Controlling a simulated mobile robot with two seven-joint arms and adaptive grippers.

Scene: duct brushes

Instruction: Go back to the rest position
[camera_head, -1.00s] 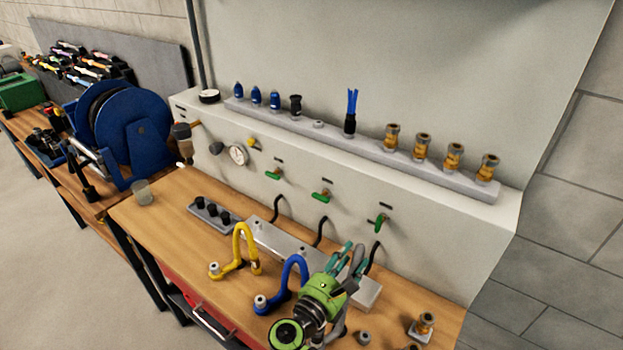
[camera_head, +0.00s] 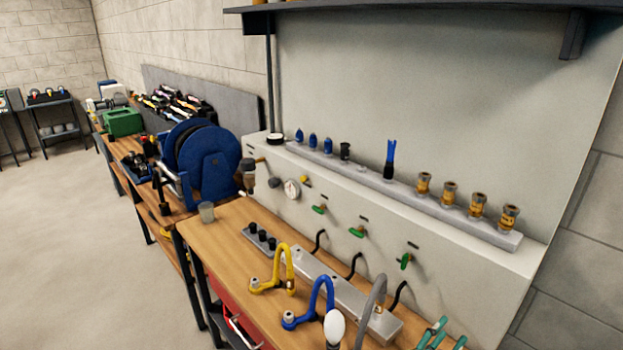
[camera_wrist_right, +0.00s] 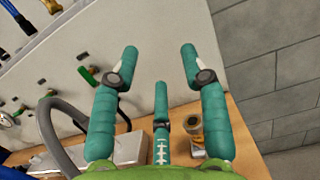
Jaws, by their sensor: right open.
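My right gripper (camera_head: 440,334) shows only as teal fingers at the bottom edge of the head view, right of the grey hose. In the right wrist view the gripper (camera_wrist_right: 160,62) has its teal fingers spread apart with nothing between them. Behind the fingers there are the pale panel (camera_wrist_right: 150,30) and the wooden bench (camera_wrist_right: 240,130). A brass fitting (camera_wrist_right: 190,125) shows on the bench beyond the fingers. My left gripper is in neither view.
A yellow hose (camera_head: 285,258), a blue hose (camera_head: 323,292) and a grey hose (camera_head: 378,293) stand along the bench (camera_head: 215,240). Green valves (camera_head: 357,232) stick out of the panel front. A ledge (camera_head: 455,215) carries nozzles, a blue brush and brass fittings. A dark shelf (camera_head: 420,8) hangs above.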

